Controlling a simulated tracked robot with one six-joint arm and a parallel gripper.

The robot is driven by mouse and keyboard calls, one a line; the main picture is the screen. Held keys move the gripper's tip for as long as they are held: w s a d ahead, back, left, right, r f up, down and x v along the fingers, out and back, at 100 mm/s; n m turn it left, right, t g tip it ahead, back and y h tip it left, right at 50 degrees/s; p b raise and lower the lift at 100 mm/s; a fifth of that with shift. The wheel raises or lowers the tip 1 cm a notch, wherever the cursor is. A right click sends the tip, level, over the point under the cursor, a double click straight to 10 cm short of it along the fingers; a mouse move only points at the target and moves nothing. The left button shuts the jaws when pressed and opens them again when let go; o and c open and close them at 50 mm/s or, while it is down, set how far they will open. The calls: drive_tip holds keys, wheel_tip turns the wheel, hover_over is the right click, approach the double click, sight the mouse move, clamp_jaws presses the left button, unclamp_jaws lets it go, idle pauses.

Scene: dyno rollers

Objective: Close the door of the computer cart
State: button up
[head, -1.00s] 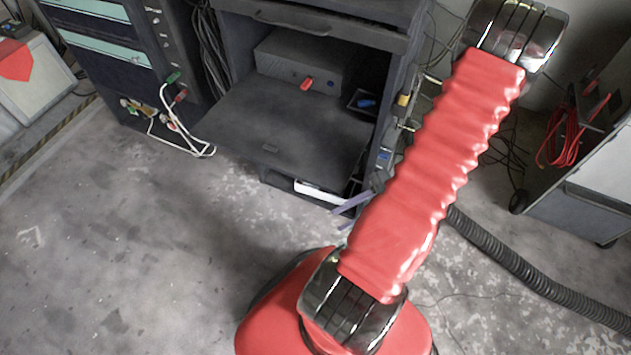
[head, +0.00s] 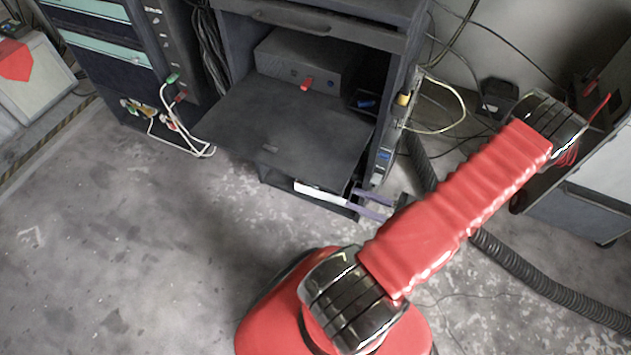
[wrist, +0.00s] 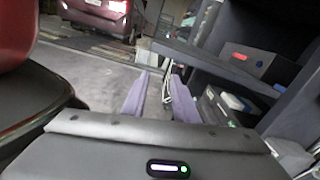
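The dark computer cart (head: 387,140) stands at the upper middle of the head view. Its door (head: 285,130) is a flat dark panel folded down and sticking out from the front, open. In the wrist view the door (wrist: 205,60) shows nearly edge-on at upper right. My gripper (head: 366,204) has purple fingers near the cart's lower right front corner, pointing left and appearing lower than the door. In the wrist view my gripper (wrist: 158,98) shows its two fingers apart with nothing between them. I see no contact with the door.
A grey box (head: 300,62) with a red plug sits inside the cart. A white item (head: 320,190) lies in the lower compartment. A ribbed black hose (head: 540,280) runs along the floor at right. Cables hang at the left cabinet (head: 110,60). The floor (head: 150,260) at front left is clear.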

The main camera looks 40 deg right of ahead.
sight(315, 183)
drive_tip(key=shift+x, duration=7)
drive_tip(key=shift+c, duration=0.2)
drive_tip(key=shift+s, duration=0.1)
clamp_jaws()
drive_tip(key=shift+d, duration=0.1)
